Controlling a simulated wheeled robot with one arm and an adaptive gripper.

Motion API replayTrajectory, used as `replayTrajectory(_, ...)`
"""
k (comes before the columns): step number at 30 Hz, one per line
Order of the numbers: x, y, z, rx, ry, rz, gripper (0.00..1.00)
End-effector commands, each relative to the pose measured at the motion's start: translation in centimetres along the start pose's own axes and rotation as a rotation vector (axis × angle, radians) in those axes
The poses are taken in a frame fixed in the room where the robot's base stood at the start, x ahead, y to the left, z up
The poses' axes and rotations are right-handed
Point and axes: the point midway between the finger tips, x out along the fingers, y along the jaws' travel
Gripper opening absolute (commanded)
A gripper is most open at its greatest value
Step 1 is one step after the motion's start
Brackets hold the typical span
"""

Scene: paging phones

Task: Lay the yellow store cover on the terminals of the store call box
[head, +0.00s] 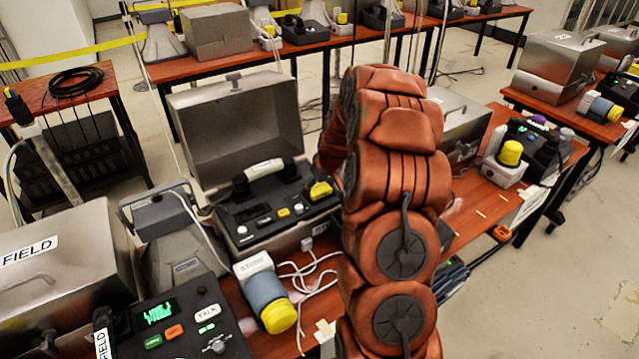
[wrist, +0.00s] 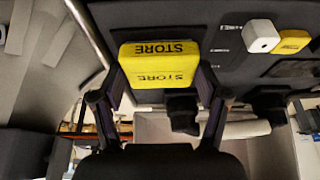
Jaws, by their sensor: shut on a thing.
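The yellow store cover (wrist: 160,63), lettered STORE on two faces, sits between the two fingers of my gripper (wrist: 158,100) in the wrist view. My gripper is shut on it. In the head view the yellow cover (head: 320,189) shows at the right end of the black panel in the open metal call box (head: 237,125). My arm hides the gripper there. The cover is over or on the panel; I cannot tell whether it touches. The terminals are not visible. A white button (wrist: 261,36) and a yellow button (wrist: 293,41) are on the panel beside the cover.
A handset (head: 265,170) lies at the back of the panel, below the raised lid. A grey lamp with a yellow cap (head: 279,316) and white cables stand in front. The field box (head: 60,260) is at left. Another table with boxes is at right.

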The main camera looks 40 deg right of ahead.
Motion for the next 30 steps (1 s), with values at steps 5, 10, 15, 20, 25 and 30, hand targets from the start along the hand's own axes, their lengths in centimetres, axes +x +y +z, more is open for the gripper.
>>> replayTrajectory(5, -0.02, 0.02, -0.05, 0.000, 0.001, 0.000, 0.33)
replayTrajectory(10, 0.27, 0.02, 0.08, 0.000, 0.001, 0.000, 0.76)
replayTrajectory(15, 0.22, 0.01, 0.06, 0.000, 0.001, 0.000, 0.94)
replayTrajectory(20, 0.21, 0.01, 0.06, 0.000, 0.001, 0.000, 0.99)
replayTrajectory(25, 0.20, 0.02, 0.05, 0.000, 0.001, 0.000, 0.99)
replayTrajectory(30, -0.29, 0.02, -0.13, 0.000, 0.001, 0.000, 0.99)
